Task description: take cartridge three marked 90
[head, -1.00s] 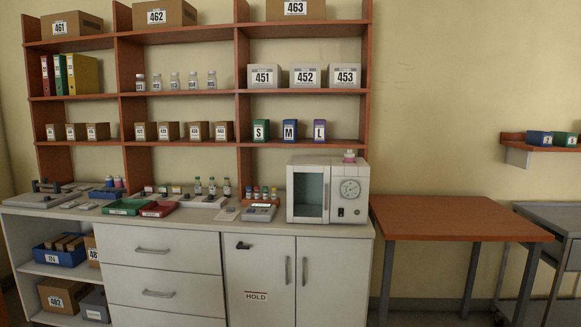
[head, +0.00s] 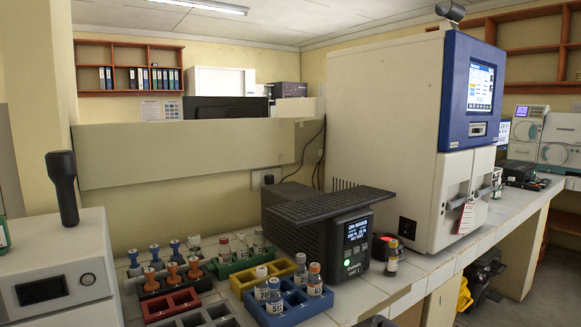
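I cannot make out any cartridge marked 90 in the head view. Small orange-topped pieces (head: 172,272) and blue-topped pieces (head: 154,254) stand upright in dark racks at the lower left; no number on them is readable. Numbered bottles stand in a blue rack (head: 294,304) at the bottom centre, among them one bottle (head: 315,280) with an orange cap. Neither of my grippers can be made out.
A dark box-shaped device (head: 320,232) with a lit screen stands behind the racks. A tall white and blue machine (head: 391,130) fills the right of the counter. A red rack (head: 171,304), a yellow rack (head: 262,279) and a green rack (head: 233,267) crowd the front.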

